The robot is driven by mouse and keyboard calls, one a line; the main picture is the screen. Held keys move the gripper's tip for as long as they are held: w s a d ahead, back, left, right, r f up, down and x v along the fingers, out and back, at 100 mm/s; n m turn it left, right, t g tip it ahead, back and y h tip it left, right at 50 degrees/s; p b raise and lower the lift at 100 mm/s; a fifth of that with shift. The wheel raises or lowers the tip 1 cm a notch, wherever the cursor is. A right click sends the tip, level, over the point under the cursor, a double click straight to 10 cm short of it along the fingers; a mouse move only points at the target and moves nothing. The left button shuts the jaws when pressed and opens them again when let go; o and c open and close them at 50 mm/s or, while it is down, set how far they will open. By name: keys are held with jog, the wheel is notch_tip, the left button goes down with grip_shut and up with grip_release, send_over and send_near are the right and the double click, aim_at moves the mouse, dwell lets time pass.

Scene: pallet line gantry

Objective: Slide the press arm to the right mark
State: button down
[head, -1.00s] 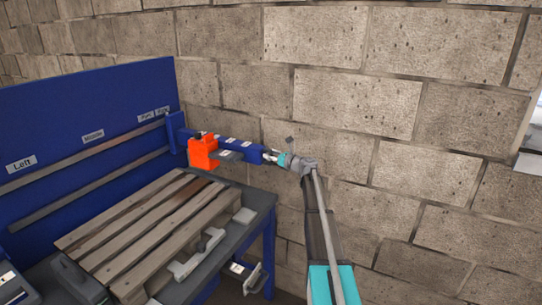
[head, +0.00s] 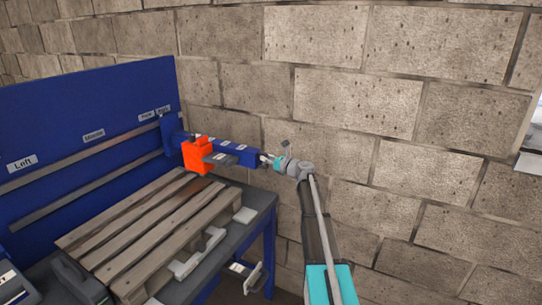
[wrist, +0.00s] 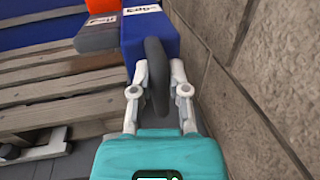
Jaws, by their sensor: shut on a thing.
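The press arm (head: 235,153) is a blue beam with an orange block (head: 197,155) and a grey pad. Its blue carriage (head: 169,138) sits on the rails of the blue panel, near the right end, below two small labels (head: 154,113) too small to read surely. My gripper (head: 267,159) is at the beam's near end. In the wrist view, my gripper (wrist: 158,82) is shut on the dark curved handle (wrist: 155,60) at the blue end of the beam.
A wooden pallet (head: 140,230) lies on the grey table (head: 262,197) below the beam. A block wall (head: 400,100) rises close on the right. The Left (head: 22,163) and Middle (head: 93,135) labels are farther left on the panel.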

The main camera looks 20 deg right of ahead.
jog(key=shift+s+a, duration=0.9)
jog(key=shift+a, duration=0.25)
jog(key=c, duration=0.6)
grip_release()
jog(key=shift+d, duration=0.1)
jog(key=v, duration=1.2)
